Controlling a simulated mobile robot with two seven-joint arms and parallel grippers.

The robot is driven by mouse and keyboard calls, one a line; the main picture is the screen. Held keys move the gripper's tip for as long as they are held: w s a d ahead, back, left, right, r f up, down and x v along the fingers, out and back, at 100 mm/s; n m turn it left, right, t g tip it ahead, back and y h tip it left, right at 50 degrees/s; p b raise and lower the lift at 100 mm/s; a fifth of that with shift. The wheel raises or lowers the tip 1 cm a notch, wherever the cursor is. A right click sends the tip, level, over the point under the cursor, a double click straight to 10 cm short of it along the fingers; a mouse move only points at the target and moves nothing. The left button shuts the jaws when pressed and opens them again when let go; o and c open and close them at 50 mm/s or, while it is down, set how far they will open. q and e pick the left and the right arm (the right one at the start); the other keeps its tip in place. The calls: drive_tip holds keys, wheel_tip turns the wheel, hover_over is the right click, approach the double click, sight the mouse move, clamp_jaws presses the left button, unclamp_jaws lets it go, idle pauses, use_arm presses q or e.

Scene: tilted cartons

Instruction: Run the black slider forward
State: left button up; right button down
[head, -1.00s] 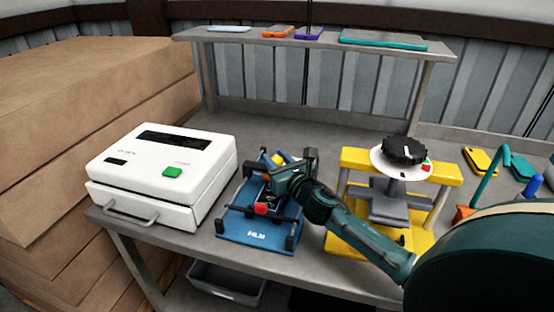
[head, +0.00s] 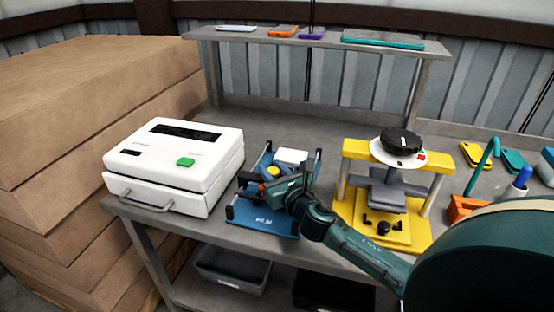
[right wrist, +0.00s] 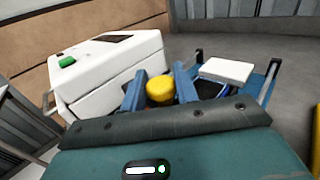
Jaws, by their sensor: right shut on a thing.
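The blue FILM fixture (head: 262,222) stands on the bench between the white sealer-like box and the yellow press. It has side rails, and a white block (head: 291,157) lies at its back. My right gripper (head: 273,184) is over the fixture's middle, its blue fingers (right wrist: 160,88) shut on a round yellow knob (right wrist: 160,90). The knob also shows in the head view (head: 272,172). A dark part beside the knob (right wrist: 209,89) looks like the black slider, mostly hidden by the fingers and hand. My left gripper is not in view.
The white box (head: 172,165) with a green button stands close on the left. The yellow press (head: 395,232) with a black dial is close on the right. Stacked cartons (head: 80,110) fill the far left. A shelf (head: 320,42) runs behind.

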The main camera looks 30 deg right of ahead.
drive_tip(key=shift+s+a, duration=0.1)
drive_tip(key=shift+a, duration=0.05)
drive_tip(key=c, duration=1.1)
unclamp_jaws()
drive_tip(key=shift+s, duration=0.15)
